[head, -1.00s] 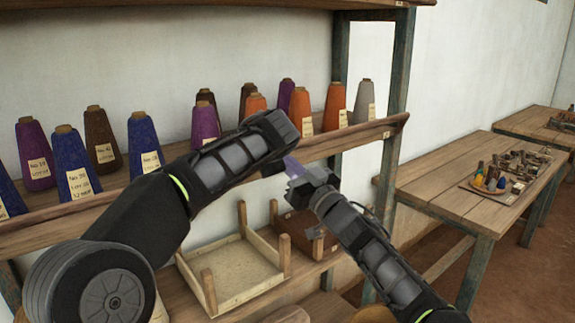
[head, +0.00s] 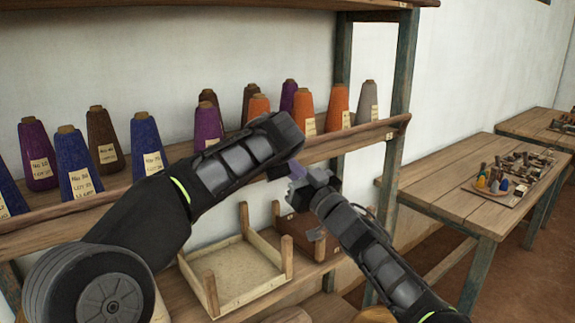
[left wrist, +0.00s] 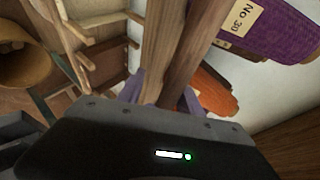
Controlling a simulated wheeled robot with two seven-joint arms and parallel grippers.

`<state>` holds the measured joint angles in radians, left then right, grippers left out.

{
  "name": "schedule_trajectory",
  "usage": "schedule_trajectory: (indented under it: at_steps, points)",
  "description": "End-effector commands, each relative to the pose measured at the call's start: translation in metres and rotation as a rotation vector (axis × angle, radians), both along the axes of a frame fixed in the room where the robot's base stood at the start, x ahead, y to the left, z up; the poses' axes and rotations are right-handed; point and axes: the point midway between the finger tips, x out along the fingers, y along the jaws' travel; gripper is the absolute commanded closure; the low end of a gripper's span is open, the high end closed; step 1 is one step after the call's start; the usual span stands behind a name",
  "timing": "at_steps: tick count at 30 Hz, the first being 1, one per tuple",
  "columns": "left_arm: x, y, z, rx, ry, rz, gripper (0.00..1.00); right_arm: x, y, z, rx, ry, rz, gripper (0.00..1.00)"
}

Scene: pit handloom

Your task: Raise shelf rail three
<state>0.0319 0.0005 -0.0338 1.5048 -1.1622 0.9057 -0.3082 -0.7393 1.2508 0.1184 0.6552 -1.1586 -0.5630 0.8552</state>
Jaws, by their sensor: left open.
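A long wooden shelf rail (head: 355,138) runs along the front edge of the cone shelf, with a small pale tag near its right end. I cannot read its number surely. My left gripper (head: 296,168) is at the rail's front, right of its middle; its own wrist hides most of the jaws. In the left wrist view, its open purple-grey fingers (left wrist: 160,98) show on either side of the wooden strips of the rail (left wrist: 158,50). I cannot tell whether they touch it. My right gripper (head: 312,186) is beside the left one, just below the rail; its jaws are unclear.
Several yarn cones, such as an orange one (head: 338,108), stand behind the rail. A pale wooden tray with corner posts (head: 212,290) and a brown box (head: 300,228) are on the lower shelf. A wooden table (head: 440,190) with small items stands right.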

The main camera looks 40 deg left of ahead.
Motion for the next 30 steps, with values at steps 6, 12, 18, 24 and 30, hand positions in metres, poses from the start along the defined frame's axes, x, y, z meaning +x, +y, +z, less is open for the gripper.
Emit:
schedule_trajectory:
  at_steps: [6,12,18,24,30]
  points:
    - [-0.019,-0.020,0.017,0.000,-0.003,-0.003,0.58,0.000,0.000,0.001,0.001,0.000,-0.001,1.00]
    - [-0.043,-0.046,0.039,0.000,-0.003,-0.002,0.58,0.000,-0.001,0.001,0.001,0.000,-0.001,1.00]
    - [-0.062,-0.066,0.054,0.000,-0.001,-0.001,0.58,0.000,-0.001,0.001,0.002,0.000,-0.001,1.00]
    - [-0.068,-0.072,0.059,0.000,0.002,0.000,0.58,0.000,-0.001,0.001,0.002,-0.001,0.000,1.00]
    - [-0.068,-0.072,0.059,0.000,0.002,0.000,0.58,0.000,-0.001,0.001,0.002,-0.001,0.000,1.00]
